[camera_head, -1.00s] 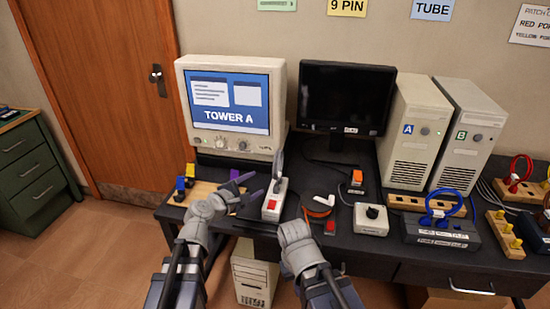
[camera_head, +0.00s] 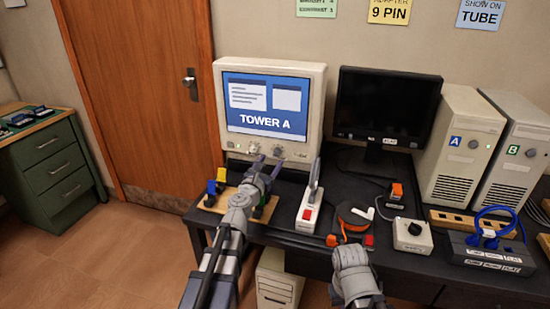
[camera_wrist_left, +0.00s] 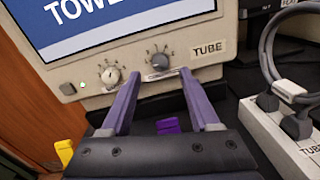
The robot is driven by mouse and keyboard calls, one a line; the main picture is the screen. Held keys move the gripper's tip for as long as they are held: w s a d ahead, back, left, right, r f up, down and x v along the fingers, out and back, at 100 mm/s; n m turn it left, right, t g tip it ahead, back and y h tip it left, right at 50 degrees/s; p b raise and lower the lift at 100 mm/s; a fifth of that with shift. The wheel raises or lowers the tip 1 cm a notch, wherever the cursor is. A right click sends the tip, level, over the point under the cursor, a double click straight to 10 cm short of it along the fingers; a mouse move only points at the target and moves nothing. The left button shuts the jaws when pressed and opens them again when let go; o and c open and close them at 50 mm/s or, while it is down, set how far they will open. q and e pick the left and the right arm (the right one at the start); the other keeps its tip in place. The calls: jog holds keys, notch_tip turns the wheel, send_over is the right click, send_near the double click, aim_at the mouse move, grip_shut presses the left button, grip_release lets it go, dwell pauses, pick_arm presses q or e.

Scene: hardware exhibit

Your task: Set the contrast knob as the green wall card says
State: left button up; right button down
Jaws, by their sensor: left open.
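The green wall card (camera_head: 317,8) is at the top edge of the head view, its small text partly cut off and hard to read. The CRT monitor (camera_head: 317,110) has two knobs below its screen. In the left wrist view these are a pale left knob (camera_wrist_left: 110,76) and a dark grey right knob (camera_wrist_left: 159,57), with tick marks around them; I cannot read which is contrast. My left gripper (camera_head: 268,163) is open and empty, its purple fingers (camera_wrist_left: 157,77) just in front of the right knob, not visibly touching it.
A white power strip (camera_head: 309,210) stands right of the left gripper. Yellow (camera_head: 211,190) and blue plugs are at its left, a purple plug (camera_wrist_left: 167,126) below it. A dark monitor (camera_head: 385,105), switch box (camera_head: 413,235) and towers stand to the right.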

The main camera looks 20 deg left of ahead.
aim_at(276, 154)
pick_arm(q)
jog(key=w, duration=0.4)
jog(key=shift+w+d, duration=0.15)
jog(key=shift+d, duration=0.05)
jog(key=shift+c, duration=0.3)
grip_shut()
